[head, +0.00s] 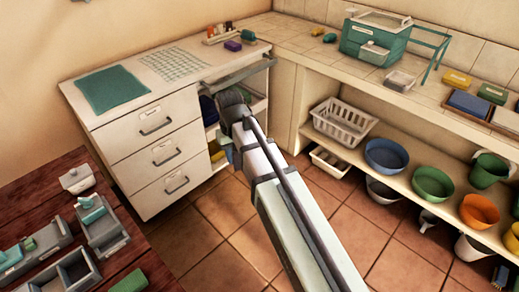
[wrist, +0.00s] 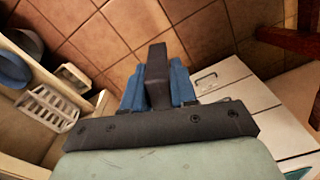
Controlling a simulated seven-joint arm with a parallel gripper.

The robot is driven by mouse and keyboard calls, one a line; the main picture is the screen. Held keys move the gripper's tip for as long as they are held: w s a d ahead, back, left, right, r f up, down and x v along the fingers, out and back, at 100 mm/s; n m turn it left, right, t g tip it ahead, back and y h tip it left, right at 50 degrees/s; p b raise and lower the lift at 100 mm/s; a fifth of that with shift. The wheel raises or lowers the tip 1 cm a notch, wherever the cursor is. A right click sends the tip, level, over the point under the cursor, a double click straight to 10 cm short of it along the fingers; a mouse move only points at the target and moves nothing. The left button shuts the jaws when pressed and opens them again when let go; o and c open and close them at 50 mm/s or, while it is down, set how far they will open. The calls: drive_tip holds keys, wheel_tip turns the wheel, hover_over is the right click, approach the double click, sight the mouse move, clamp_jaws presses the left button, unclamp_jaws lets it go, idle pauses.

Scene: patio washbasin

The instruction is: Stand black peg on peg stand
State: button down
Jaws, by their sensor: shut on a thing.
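The black peg (wrist: 157,72) is a dark, straight-sided bar. In the wrist view it sits between the two blue fingers of my gripper (wrist: 157,88), which are shut on it. The peg sticks out past the fingertips, over the tiled floor in that picture. In the head view my arm hides the peg, and I cannot make out the fingers clearly. A small wooden holder (head: 217,40) with several small upright pieces stands at the back of the white cabinet top; it may be the peg stand, but it is too small to be sure.
The cabinet top (head: 125,115) also bears a green mat (head: 111,88), a white grid rack (head: 175,64) and a purple block (head: 233,46). Shelves with bowls (head: 433,183) and a white basket (head: 344,121) are at right.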

drive_tip(key=s+a+r+n, duration=0.1)
drive_tip(key=s+a+n, duration=0.2)
drive_tip(key=s+a, duration=0.95)
drive_tip(key=s+a+r+n, duration=0.1)
drive_tip(key=s+a+n, duration=0.35)
drive_tip(key=a, duration=1.45)
drive_tip(key=s+a+r+n, duration=0.1)
drive_tip(key=s+a, duration=1)
drive_tip(key=a, duration=0.4)
drive_tip(key=s+a+r+n, duration=0.2)
drive_tip(key=s+a+n, duration=0.3)
drive_tip(key=s+a, duration=1.6)
drive_tip(key=a+r+n, duration=0.1)
drive_tip(key=a+n, duration=0.7)
drive_tip(key=a, duration=0.3)
drive_tip(key=shift+s+a+r+n, duration=0.35)
drive_tip(key=shift+s, duration=0.1)
drive_tip(key=shift+f, duration=6.7)
drive_tip(key=c, duration=0.8)
unclamp_jaws()
drive_tip(key=shift+r, duration=0.1)
